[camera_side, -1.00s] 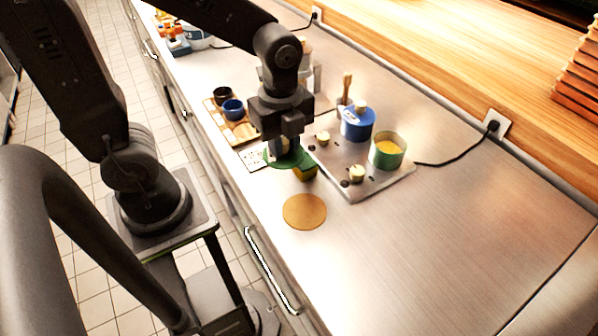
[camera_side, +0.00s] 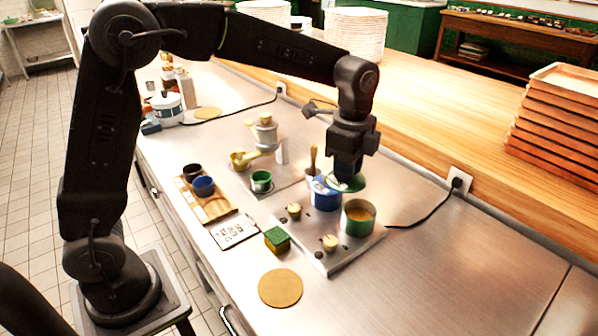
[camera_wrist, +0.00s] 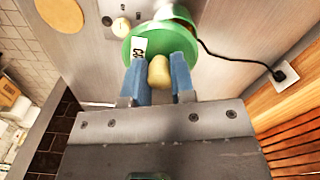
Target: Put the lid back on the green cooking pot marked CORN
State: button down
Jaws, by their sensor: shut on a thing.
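My gripper (camera_side: 344,182) is shut on the pale knob (camera_wrist: 159,72) of a green lid (camera_wrist: 146,46). The lid carries a white label, only partly readable as "CO". In the side view the lid (camera_side: 356,184) is held in the air beside the blue pot and above the green pot (camera_side: 357,226). The green pot is open, stands on the steel hob plate and shows yellowish contents. No marking on it is readable. In the wrist view the lid hides much of the green pot (camera_wrist: 180,14), which shows past its upper right edge.
A blue pot (camera_side: 322,197) stands close behind the green pot on the hob plate (camera_side: 342,262), which has pale knobs. A green-yellow sponge (camera_side: 277,240), a round tan mat (camera_side: 280,288) and a wooden tray (camera_side: 212,211) with cups lie left. The counter at right is clear except a black cord.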

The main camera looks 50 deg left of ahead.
aim_at(364, 179)
jog(key=shift+w+d+f+n, duration=0.15)
jog(key=shift+w+d+n, duration=0.15)
jog(key=shift+w+d, duration=0.7)
jog(key=shift+w+d+f, duration=0.15)
jog(key=shift+w+f, duration=0.05)
jog(key=shift+w, duration=0.15)
jog(key=shift+f, duration=3.05)
jog(key=shift+f, duration=0.15)
jog(key=shift+c, duration=2)
grip_release()
jog(key=shift+r, duration=3.5)
